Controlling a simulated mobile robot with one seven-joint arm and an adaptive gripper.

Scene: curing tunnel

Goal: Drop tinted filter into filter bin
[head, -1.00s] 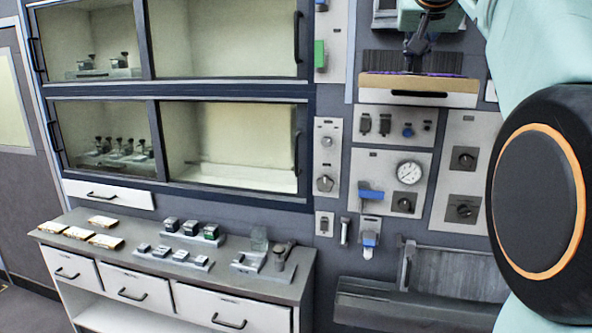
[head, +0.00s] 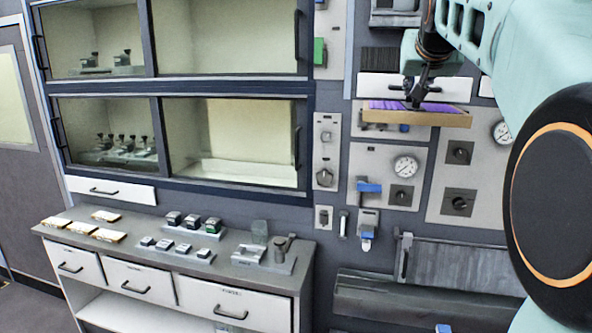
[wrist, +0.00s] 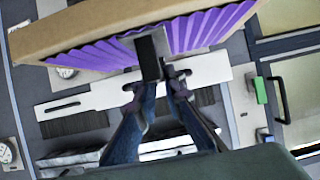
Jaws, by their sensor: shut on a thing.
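The tinted filter (head: 440,119) is a flat tan-framed panel with purple pleats, in the upper right of the head view. In the wrist view the filter (wrist: 90,27) spans the top, purple pleats facing the camera. My gripper (head: 416,98) is shut on the filter near the middle of its side. In the wrist view my gripper (wrist: 157,80) has its fingertips at a black tab (wrist: 150,60) on the filter. The filter is held clear of the wall panel. A grey box with a slatted panel (head: 455,272) stands low at right; I cannot tell if it is the filter bin.
A white panel (head: 375,87) and dark slot are on the wall behind the filter. Gauges (head: 405,167), knobs and blue levers (head: 368,186) sit below it. A grey bench (head: 120,240) with several small parts is at left, under glass-fronted cabinets (head: 245,140).

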